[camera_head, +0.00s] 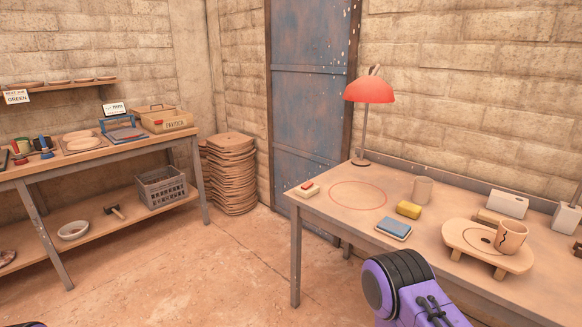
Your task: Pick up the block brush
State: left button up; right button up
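I cannot tell for certain which thing is the block brush. Several small block-shaped things lie on the right-hand table (335,222). One is a small pale block with a red top (307,189) at its left corner. One is a yellow block (408,209) near the middle. One is a flat blue-topped block (394,229) near the front edge. A purple and black part of my arm shows at the bottom, in front of the table. Neither of my grippers shows.
The table also holds a red lamp (370,90), a clay cup (422,190), a round stand (462,234) with a patterned cup (510,237), and a white box (507,203). A red ring marks a clear area. A loaded workbench (100,158) stands left; floor between is open.

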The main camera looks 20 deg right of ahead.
aim_at(484, 217)
jog(key=z, duration=0.95)
jog(key=i, duration=0.95)
jog(key=z, duration=1)
